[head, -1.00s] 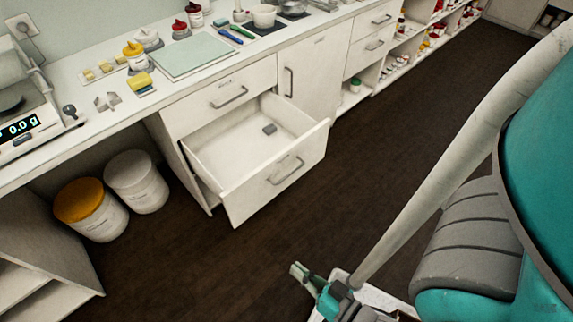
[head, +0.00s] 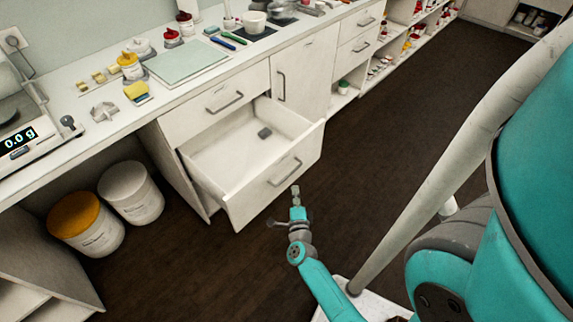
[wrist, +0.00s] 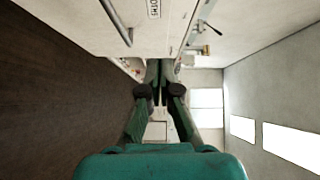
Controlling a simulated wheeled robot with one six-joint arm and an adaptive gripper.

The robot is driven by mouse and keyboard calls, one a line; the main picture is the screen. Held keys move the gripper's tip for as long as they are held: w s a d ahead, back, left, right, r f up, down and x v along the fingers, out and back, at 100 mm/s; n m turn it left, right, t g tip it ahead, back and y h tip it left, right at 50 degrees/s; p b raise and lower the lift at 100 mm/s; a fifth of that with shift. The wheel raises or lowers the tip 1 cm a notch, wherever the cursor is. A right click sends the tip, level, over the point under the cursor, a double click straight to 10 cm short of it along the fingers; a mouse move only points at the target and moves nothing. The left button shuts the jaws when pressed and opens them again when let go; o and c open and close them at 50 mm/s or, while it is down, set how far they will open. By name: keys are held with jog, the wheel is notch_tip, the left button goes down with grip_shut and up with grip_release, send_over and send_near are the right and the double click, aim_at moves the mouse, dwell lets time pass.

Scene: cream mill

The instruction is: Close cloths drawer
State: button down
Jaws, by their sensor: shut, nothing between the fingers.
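The open drawer (head: 277,177) is the lower one of a white cabinet and is pulled well out. It has a grey bar handle on its front, and a small dark object (head: 264,133) lies inside. I cannot read its label in the head view. My gripper (head: 295,189) is shut and empty, just in front of the drawer front, near and below the handle in the picture. I cannot tell whether it touches the front. In the wrist view the shut fingers (wrist: 160,95) lie close to a white panel with a bar handle and a partly seen label.
A shut drawer (head: 215,102) is above the open one. The worktop holds a scale (head: 20,140), a pale green mat (head: 187,62) and jars. Two tubs (head: 131,192) (head: 86,224) stand under the counter at left. The dark floor right of the drawer is clear.

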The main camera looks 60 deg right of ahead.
jog(key=d, duration=0.2)
send_near(286, 155)
jog(key=d, duration=0.4)
jog(key=shift+w+d+f+m, duration=0.1)
jog(key=shift+w+d+m, duration=0.15)
jog(key=shift+w, duration=0.35)
jog(key=shift+w+d+f+m, duration=0.15)
jog(key=shift+w+d, duration=0.2)
jog(key=shift+w, duration=0.3)
jog(key=shift+w+d+g, duration=0.1)
jog(key=shift+w+g, duration=0.2)
jog(key=shift+w, duration=0.15)
